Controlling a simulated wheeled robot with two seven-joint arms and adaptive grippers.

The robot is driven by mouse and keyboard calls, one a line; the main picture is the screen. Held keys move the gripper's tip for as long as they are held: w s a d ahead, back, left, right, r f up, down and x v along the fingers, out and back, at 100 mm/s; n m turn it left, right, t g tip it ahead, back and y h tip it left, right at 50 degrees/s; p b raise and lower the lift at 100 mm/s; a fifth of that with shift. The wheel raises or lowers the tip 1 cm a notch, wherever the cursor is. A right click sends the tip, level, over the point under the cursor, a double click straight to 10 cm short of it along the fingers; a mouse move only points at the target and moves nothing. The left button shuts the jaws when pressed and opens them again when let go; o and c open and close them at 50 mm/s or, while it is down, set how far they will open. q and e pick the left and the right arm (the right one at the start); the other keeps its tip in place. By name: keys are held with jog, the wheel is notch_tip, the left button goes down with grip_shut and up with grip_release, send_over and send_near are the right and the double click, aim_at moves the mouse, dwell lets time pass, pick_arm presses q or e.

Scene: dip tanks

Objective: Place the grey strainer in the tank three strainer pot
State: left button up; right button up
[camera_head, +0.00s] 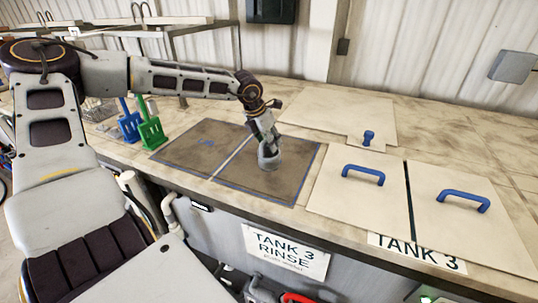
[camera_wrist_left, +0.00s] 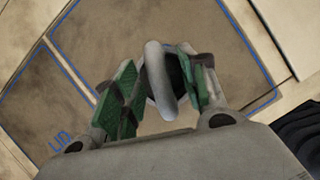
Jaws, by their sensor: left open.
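The grey strainer (camera_head: 268,161), a small round pot with a thick grey handle, appears to stand upright on the right dark panel (camera_head: 290,185). My left gripper (camera_head: 264,143) is directly over it, pointing down. In the left wrist view, the strainer's handle (camera_wrist_left: 158,78) lies between the green-padded fingers of my open left gripper (camera_wrist_left: 162,92). I cannot tell whether either finger touches it. A small lid with a blue knob (camera_head: 368,137) is set at the back of tank 3's cover. No open strainer pot shows. My right gripper is not in view.
Two pale lids with blue handles (camera_head: 363,175) (camera_head: 463,200) lie flat at the right, above a TANK 3 label (camera_head: 415,254). A TANK 3 RINSE sign (camera_head: 285,250) hangs on the front. Blue (camera_head: 129,125) and green (camera_head: 150,130) racks stand at the left.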

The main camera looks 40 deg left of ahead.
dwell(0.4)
pick_arm(q)
grip_shut()
